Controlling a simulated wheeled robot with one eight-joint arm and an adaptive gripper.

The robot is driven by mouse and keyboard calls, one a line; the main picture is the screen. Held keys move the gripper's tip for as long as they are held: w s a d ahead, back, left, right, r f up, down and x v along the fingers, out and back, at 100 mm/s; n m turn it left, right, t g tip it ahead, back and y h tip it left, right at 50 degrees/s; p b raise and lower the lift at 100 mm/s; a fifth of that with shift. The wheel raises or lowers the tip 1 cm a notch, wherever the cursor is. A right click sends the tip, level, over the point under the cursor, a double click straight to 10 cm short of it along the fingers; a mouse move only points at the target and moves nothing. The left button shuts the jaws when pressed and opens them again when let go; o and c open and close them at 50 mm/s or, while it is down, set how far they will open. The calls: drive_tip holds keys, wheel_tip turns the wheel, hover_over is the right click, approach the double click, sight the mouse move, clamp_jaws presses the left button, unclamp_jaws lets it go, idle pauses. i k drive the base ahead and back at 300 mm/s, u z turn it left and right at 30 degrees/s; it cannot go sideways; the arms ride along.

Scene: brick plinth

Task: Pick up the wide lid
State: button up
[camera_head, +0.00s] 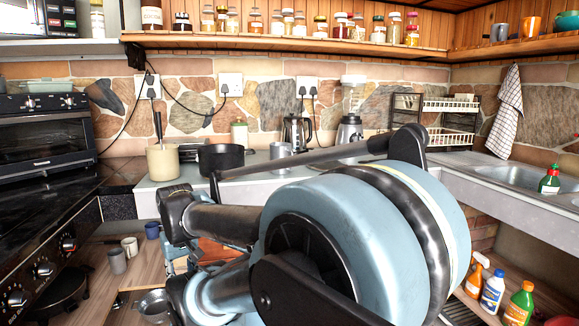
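I cannot make out a wide lid for certain. A dark round flat thing (62,292) lies low at the left, beside the stove front; it could be a lid or a pan. A black pot (220,159) stands on the back counter, and I cannot tell whether it has a lid. My own arm, with large pale blue joints, fills the middle and lower right of the view and hides much behind it. My gripper cannot be made out.
A beige pot (163,162), a kettle (297,131) and a blender (350,130) stand on the back counter. Mugs (117,260) and a metal bowl (154,306) sit low at the left. Bottles (492,291) stand low at the right, below the sink (512,174).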

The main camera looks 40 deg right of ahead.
sight(327, 165)
drive_tip(key=u, duration=1.1)
drive_tip(key=k, duration=1.75)
drive_tip(key=z, duration=1.9)
drive_tip(key=i, duration=1.05)
drive_tip(key=u, duration=0.05)
